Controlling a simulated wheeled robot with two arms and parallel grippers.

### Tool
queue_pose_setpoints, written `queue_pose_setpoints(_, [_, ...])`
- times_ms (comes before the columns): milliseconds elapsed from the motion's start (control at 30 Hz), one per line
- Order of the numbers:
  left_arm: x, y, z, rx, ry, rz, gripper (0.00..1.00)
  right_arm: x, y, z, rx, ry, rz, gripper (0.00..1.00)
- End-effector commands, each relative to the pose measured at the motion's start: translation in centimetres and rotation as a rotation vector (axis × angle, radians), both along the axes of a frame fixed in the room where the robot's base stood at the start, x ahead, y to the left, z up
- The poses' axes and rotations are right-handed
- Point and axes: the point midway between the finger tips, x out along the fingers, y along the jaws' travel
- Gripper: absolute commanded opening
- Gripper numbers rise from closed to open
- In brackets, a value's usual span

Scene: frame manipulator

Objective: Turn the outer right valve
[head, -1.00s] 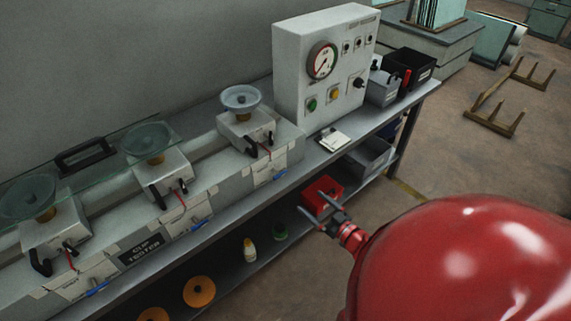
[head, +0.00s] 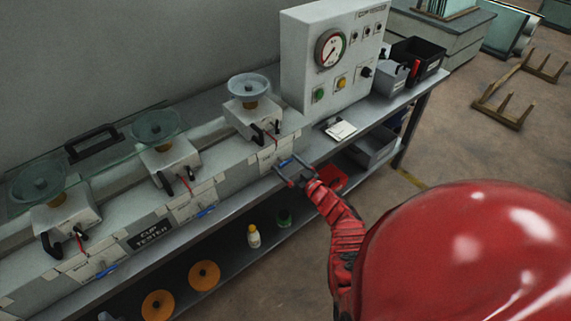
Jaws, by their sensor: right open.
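The outer right valve has a blue lever (head: 284,163) on the front of the rightmost tester unit, at the bench's front edge. My right gripper (head: 291,168) is open, with its two fingers spread right at this lever. The fingers partly cover the lever, and I cannot tell whether they touch it. The middle valve's blue lever (head: 206,211) and the left valve's blue lever (head: 106,271) show further left along the front. My left gripper is not in view.
A bench (head: 394,103) carries a white gauge box (head: 307,69), glass bowls on units and a black bin (head: 428,56). The lower shelf holds a red bin (head: 333,179), bottles and orange discs.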

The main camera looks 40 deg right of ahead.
Motion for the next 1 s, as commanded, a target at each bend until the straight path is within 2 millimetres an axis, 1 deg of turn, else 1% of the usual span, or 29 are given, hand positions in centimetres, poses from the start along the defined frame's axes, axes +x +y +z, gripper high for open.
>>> queue_pose_setpoints(33, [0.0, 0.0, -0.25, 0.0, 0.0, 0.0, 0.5, 0.42, -0.03, -0.11, 0.002, 0.0, -0.001, 1.0])
queue_pose_setpoints(200, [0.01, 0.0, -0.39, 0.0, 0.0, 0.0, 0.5, 1.1, 0.21, -0.17, 0.003, 0.003, 0.001, 1.0])
queue_pose_setpoints(467, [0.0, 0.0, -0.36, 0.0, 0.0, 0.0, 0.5, 1.19, 0.23, -0.09, 0.002, 0.002, 0.002, 1.0])
queue_pose_setpoints(567, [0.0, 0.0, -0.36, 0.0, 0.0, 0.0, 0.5, 1.18, 0.22, -0.09, 0.002, 0.002, 0.002, 0.84])
queue_pose_setpoints(600, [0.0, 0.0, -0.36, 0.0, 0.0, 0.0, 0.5, 1.18, 0.21, -0.09, 0.002, 0.002, 0.001, 0.77])
queue_pose_setpoints(900, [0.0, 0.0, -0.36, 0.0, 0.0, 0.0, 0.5, 1.17, 0.21, -0.08, 0.002, 0.002, 0.001, 0.24])
queue_pose_setpoints(1000, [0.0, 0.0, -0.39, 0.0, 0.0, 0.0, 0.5, 1.18, 0.21, -0.09, -0.001, 0.002, 0.001, 0.24])
